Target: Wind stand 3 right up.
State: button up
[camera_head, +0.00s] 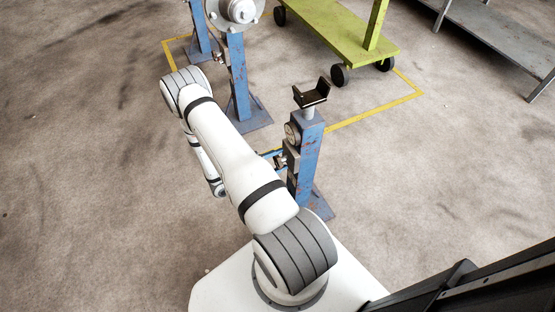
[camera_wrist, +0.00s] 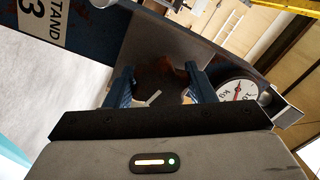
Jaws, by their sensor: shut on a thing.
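Stand 3 fills the back of the wrist view as a blue post with a white "STAND 3" label (camera_wrist: 42,20). A round dial in kg (camera_wrist: 237,91) sits on it, its red needle pointing up. My gripper (camera_wrist: 160,78) has its two blue fingers closed around a dark round knob (camera_wrist: 158,68) with a pale mark, in front of a grey-brown plate. In the head view, the nearest blue post (camera_head: 308,155) has a dial and a black V-shaped cradle (camera_head: 312,93) on top, empty. My forearm hides much of my gripper there.
A second blue stand (camera_head: 239,80) stands behind, with a grey hub (camera_head: 239,10) above it. Another blue stand (camera_head: 199,30) is farther left. A yellow-green wheeled trolley (camera_head: 335,35) is at the back. A grey bench (camera_head: 500,35) is at upper right. The floor at left is clear.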

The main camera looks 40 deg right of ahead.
jog(key=n, duration=0.5)
jog(key=shift+f+n+p, duration=0.1)
jog(key=shift+n+p, duration=0.2)
jog(key=n, duration=0.5)
jog(key=shift+s+n, duration=0.1)
jog(key=shift+n, duration=0.3)
jog(key=o, duration=1)
jog(key=shift+c, duration=0.2)
jog(key=v, duration=0.8)
jog(key=shift+p, duration=0.45)
jog(key=shift+d, duration=0.1)
